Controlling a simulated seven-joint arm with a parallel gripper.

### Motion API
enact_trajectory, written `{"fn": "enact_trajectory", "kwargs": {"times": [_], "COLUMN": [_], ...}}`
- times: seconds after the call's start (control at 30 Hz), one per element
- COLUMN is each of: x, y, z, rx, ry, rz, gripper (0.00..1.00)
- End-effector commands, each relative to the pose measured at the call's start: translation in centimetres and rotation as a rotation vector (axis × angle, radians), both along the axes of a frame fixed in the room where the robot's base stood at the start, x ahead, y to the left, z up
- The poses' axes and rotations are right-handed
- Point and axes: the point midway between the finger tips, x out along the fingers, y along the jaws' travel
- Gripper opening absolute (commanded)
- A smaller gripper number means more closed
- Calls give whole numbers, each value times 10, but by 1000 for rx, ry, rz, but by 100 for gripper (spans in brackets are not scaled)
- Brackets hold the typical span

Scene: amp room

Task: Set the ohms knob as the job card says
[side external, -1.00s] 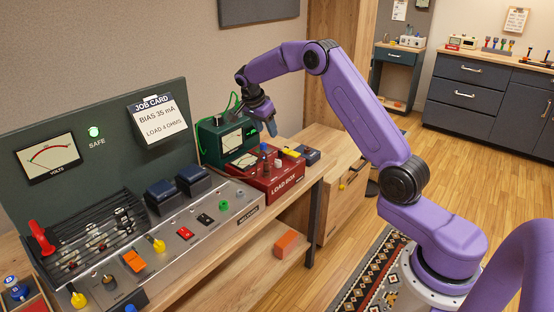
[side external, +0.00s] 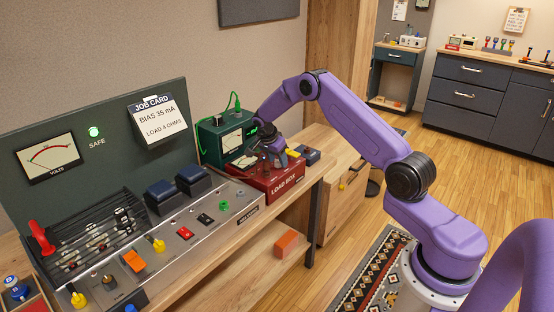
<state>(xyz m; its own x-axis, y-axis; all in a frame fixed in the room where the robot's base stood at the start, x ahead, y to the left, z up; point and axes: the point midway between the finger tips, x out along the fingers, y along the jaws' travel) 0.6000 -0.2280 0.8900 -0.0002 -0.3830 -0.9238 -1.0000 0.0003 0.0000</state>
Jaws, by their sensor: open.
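The job card (side external: 160,121) on the dark green panel reads BIAS 35 mA and LOAD 4 OHMS. The red load box (side external: 270,185) stands at the right end of the bench. My gripper (side external: 272,163) is low over the top of the load box, pointing down, with its fingers apart. It hides much of the box top. The ohms knob cannot be made out behind my gripper, so its setting and any contact cannot be told. A yellow part (side external: 292,153) shows at the box's right side.
A green meter box (side external: 211,145) with green leads stands close behind the load box. A small dark blue box (side external: 307,155) sits to its right. The amplifier chassis (side external: 195,235) with switches and knobs lies to the left. An orange block (side external: 286,245) rests on the lower shelf.

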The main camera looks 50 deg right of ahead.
Motion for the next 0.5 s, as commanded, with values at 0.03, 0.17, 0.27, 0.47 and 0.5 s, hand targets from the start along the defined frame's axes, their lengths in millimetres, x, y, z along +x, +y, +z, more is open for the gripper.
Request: {"fn": "enact_trajectory", "kwargs": {"times": [0.03,0.17,0.27,0.47,0.5], "x": [0,0,0,0,0], "y": [-1,-1,-1,-1,-1], "z": [-2,-3,-3,-2,-2], "rx": [0,0,0,0,0], "ry": [0,0,0,0,0], "rz": [0,0,0,0,0], "gripper": [52,52,52,3,0]}}
